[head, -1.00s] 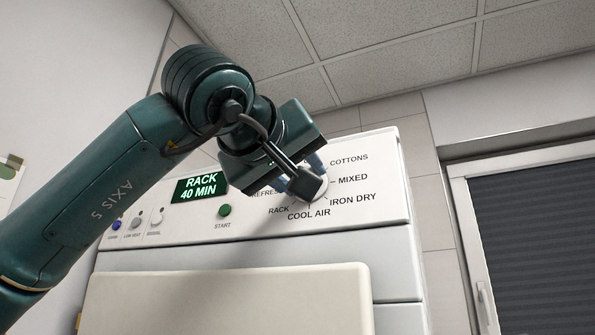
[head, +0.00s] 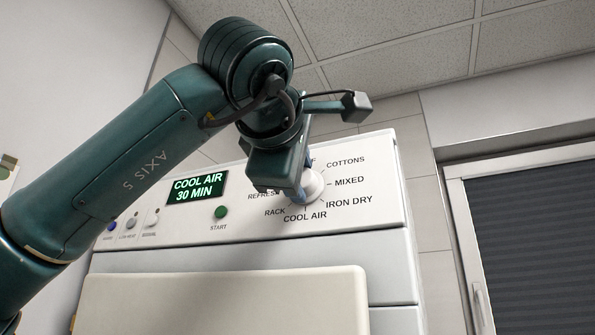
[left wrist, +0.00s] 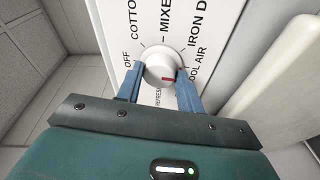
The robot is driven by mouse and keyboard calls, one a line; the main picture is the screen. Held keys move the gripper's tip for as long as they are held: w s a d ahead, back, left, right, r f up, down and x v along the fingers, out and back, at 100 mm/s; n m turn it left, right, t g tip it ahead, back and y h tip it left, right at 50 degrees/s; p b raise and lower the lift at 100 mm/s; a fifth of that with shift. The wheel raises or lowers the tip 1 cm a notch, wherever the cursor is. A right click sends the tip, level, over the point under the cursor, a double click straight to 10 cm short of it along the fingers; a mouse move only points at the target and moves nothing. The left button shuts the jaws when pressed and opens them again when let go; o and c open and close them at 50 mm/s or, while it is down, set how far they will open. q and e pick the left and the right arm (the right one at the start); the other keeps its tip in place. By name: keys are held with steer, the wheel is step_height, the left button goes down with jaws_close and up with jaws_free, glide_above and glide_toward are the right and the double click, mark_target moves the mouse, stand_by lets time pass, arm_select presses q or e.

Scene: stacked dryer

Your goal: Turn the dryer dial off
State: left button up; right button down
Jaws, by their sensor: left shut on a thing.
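The dryer dial (head: 313,186) is a round white knob on the white control panel, ringed by printed labels. My left gripper (head: 303,190) is shut on it, and the gripper body hides part of the dial and the label above it. In the left wrist view the dial (left wrist: 160,69) sits between the two blue fingers of my left gripper (left wrist: 158,78). A red mark on the dial points toward the COOL AIR label. The OFF label (left wrist: 127,62) shows on the other side of the dial. The display (head: 197,187) reads COOL AIR, 30 MIN. My right gripper is not in view.
A green START button (head: 220,212) and several small buttons (head: 132,222) lie left of the dial. A pale door or panel (head: 220,300) stands out below the control panel. A window with a dark blind (head: 535,235) is at the right.

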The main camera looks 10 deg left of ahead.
arm_select(q)
steer(key=n+g+h+b, duration=0.1)
steer(key=n, duration=0.9)
steer(key=n+g+h+b, duration=0.1)
steer(key=n+h, duration=0.1)
steer(key=n, duration=0.9)
steer(key=n+g+h+b, duration=0.1)
steer(key=n+b, duration=0.1)
steer(key=n, duration=0.9)
steer(key=shift+w+a+r+g+h, duration=0.1)
steer(key=shift+a+r+g+h, duration=0.15)
steer(key=shift+a+g+h, duration=0.15)
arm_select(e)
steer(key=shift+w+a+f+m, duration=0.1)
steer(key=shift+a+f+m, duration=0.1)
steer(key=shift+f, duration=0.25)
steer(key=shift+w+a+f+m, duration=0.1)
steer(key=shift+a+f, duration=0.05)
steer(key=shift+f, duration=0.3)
arm_select(q)
steer(key=shift+n, duration=0.4)
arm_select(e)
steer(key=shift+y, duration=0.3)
